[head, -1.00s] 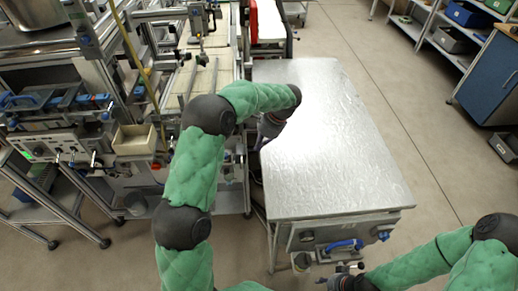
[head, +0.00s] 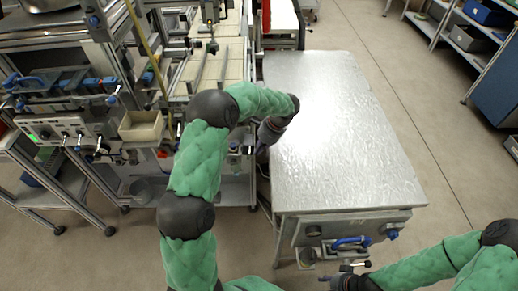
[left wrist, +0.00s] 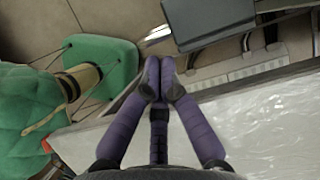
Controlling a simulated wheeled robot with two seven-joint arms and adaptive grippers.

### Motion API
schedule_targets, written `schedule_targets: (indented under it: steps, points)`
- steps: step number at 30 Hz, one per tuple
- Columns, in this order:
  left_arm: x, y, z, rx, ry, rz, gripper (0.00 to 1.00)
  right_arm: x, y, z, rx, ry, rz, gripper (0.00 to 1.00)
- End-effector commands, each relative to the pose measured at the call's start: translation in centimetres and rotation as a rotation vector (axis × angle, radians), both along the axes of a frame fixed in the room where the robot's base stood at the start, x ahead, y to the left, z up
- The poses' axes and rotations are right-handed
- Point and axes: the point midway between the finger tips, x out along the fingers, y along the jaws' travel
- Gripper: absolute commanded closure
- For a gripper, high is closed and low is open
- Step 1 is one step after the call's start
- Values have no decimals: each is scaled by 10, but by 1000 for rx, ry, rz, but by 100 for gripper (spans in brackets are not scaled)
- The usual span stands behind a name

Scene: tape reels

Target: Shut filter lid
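No part that I can clearly name as the filter lid shows. The broad silver top (head: 345,140) of a metal unit lies flat in the head view; I cannot tell whether it is the lid. My left gripper (head: 263,150) hangs beside this top's left edge, partly hidden by its own wrist. In the left wrist view its purple fingers (left wrist: 160,75) have their tips together with nothing seen between them, and the silver surface (left wrist: 265,125) lies to their right. My right gripper (head: 345,277) is small and dark in front of the unit; its fingers are unclear.
The unit's front has a blue handle (head: 350,242). A machine frame with a beige box (head: 141,126) stands left of my left arm. Shelves (head: 470,42) and a blue cabinet (head: 498,88) stand at the right. Open floor (head: 410,90) lies between them and the unit.

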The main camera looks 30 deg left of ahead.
Motion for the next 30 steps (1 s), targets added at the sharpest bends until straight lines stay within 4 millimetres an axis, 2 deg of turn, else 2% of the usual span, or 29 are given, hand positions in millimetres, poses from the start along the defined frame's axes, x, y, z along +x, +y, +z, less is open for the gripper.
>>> schedule_targets:
  steps: [30]
  points:
    - [-7,12,13,-152,-94,2,100,0,0,25,0,0,0,60]
